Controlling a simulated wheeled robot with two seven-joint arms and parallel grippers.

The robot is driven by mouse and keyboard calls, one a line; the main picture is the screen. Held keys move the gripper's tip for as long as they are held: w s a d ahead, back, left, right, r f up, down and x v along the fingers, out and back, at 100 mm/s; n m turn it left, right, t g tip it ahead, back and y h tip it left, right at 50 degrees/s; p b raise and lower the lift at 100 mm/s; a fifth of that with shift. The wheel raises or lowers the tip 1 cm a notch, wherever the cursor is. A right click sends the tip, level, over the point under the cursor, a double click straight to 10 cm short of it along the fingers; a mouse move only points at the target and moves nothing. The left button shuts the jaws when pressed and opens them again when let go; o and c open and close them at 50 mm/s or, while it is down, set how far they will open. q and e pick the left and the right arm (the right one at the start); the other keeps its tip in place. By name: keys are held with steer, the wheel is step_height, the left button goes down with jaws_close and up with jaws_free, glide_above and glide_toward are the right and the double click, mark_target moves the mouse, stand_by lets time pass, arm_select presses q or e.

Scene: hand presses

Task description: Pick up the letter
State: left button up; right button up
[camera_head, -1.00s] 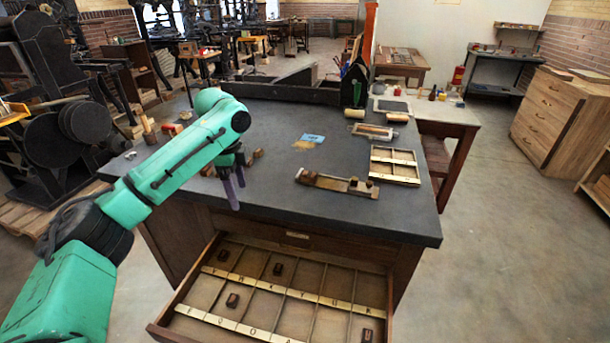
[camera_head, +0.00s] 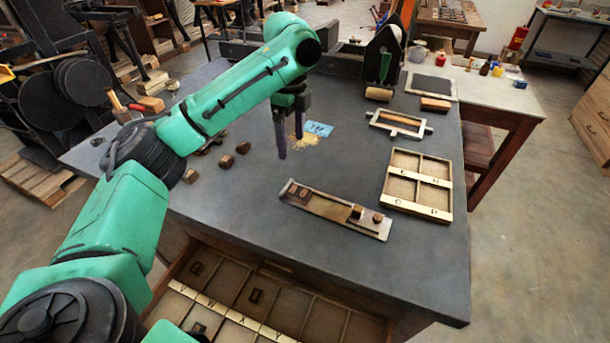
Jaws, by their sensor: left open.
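Several small brown letter blocks lie on the dark table; one block (camera_head: 242,147) is left of my left gripper (camera_head: 290,146), with another block (camera_head: 226,161) nearer. More letter blocks, such as this one (camera_head: 257,295), lie in the open drawer (camera_head: 280,309) below the table front. A wooden-and-metal composing stick (camera_head: 330,206) lies on the table with small blocks at its right end. My left gripper is open, empty, fingers pointing down above the table. Which letter the task means cannot be told. My left arm hides part of the table's left side. My right gripper is not in view.
A compartment tray (camera_head: 417,182) with lettered strips stands at the table's right. A metal frame (camera_head: 400,124) is behind it. A blue card (camera_head: 318,128) and yellowish shavings (camera_head: 303,146) lie by the gripper. The front right of the table is clear.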

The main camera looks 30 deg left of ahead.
arm_select(q)
steer(key=p, duration=0.1)
glide_above(293, 189)
steer(key=f, duration=0.4)
steer(key=a+f, duration=0.1)
steer(key=f, duration=0.1)
steer(key=shift+s+f, duration=0.2)
steer(key=shift+f, duration=0.2)
steer(key=f, duration=0.2)
steer(key=f+p, duration=0.1)
steer(key=d+f+p, duration=0.1)
steer(key=f, duration=0.1)
steer(key=shift+w+f, duration=0.25)
steer(key=shift+f, duration=0.05)
steer(key=shift+s+f, duration=0.1)
steer(key=shift+f, duration=0.3)
steer(key=c, duration=0.4)
jaws_close()
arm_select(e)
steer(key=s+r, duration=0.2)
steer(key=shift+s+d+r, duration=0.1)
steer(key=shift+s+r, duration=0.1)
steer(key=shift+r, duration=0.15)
